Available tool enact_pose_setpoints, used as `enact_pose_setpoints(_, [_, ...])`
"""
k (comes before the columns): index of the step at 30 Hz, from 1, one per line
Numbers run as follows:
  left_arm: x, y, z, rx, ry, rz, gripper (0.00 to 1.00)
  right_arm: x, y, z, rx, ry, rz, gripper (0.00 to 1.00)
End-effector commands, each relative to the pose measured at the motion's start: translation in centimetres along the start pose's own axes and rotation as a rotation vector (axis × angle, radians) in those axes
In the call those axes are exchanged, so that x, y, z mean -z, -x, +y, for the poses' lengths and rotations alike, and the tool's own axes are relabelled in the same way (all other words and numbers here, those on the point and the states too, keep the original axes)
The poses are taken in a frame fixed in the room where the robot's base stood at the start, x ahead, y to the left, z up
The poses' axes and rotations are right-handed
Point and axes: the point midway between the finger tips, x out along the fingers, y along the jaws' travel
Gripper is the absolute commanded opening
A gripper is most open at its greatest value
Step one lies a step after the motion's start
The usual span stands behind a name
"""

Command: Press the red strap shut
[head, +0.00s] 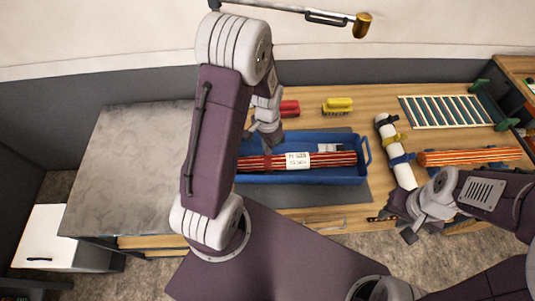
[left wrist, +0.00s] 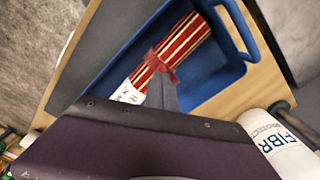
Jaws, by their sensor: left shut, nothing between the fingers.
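A striped red rolled rug (head: 335,158) with a white paper label (head: 298,160) lies in a blue tray (head: 330,179). In the left wrist view the red strap (left wrist: 158,62) lies across the rug roll (left wrist: 188,36), with a loose-looking red piece at its side. Whether the strap is fastened cannot be told. My left gripper (head: 268,145) is shut and empty, above the left part of the roll. In the left wrist view its grey fingers (left wrist: 162,90) overlap the strap; contact is unclear. My right gripper (head: 400,226) is near the table's front edge, its jaws unclear.
Another striped roll (head: 470,157) and a slatted rack (head: 445,112) lie further right. Red (head: 288,108) and yellow (head: 338,104) brushes lie behind the tray. A grey slab (head: 130,160) is left.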

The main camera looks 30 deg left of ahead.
Motion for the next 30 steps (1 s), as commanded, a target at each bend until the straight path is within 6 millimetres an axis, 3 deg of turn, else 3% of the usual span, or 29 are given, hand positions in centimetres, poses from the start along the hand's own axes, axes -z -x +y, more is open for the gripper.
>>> enact_pose_setpoints(30, [0.00, -0.82, 0.00, 0.000, 0.000, 0.000, 0.00, -0.06, -0.63, 0.01, 0.000, 0.000, 0.000, 0.35])
